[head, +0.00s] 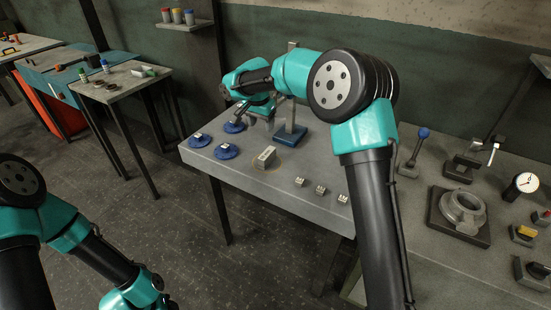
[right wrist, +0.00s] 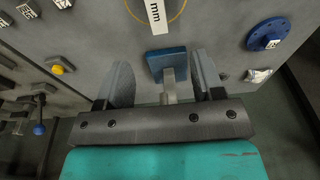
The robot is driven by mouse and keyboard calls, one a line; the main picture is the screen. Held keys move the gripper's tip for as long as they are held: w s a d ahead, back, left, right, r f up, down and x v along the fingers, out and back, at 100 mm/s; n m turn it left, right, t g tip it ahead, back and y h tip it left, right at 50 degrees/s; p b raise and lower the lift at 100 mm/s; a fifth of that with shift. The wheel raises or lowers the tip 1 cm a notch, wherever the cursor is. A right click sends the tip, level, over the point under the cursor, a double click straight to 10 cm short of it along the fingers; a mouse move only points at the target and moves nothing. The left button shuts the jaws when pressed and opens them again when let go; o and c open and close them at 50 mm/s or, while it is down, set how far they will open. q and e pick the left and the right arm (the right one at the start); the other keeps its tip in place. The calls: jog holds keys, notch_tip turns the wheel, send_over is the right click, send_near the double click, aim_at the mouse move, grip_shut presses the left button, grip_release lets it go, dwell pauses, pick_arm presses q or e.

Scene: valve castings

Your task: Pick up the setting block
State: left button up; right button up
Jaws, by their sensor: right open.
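The setting block (head: 265,158) is a small pale block on the grey workbench, standing inside a thin yellowish ring near the front edge. In the right wrist view the block (right wrist: 157,14) shows at the top edge, cut off, with "mm" on its light face. My right gripper (head: 243,110) is above the back left of the bench, behind and left of the block. In the wrist view its two fingers (right wrist: 165,75) are wide apart, with nothing gripped. My left arm is at the lower left; its gripper is not seen.
A blue-based stand (head: 290,135) rises just behind the block; its post shows between my fingers in the wrist view. Blue discs (head: 227,151) lie to the left. Small tagged blocks (head: 320,189) lie to the right. A ring-shaped casting (head: 463,208) sits further right.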

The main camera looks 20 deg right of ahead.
aim_at(267, 153)
jog(key=shift+d+r, duration=0.2)
jog(key=shift+d, duration=0.05)
jog(key=f, duration=0.4)
jog(key=d+f, duration=0.1)
jog(key=f, duration=0.3)
jog(key=w+f, duration=0.1)
jog(key=f, duration=0.3)
jog(key=shift+d, duration=0.15)
jog(key=shift+f, duration=0.2)
jog(key=shift+w+d+f, duration=0.1)
jog(key=shift+f, duration=1.15)
jog(key=shift+w+d+f, duration=0.1)
jog(key=shift+f, duration=1.1)
jog(key=shift+f, duration=0.25)
grip_shut()
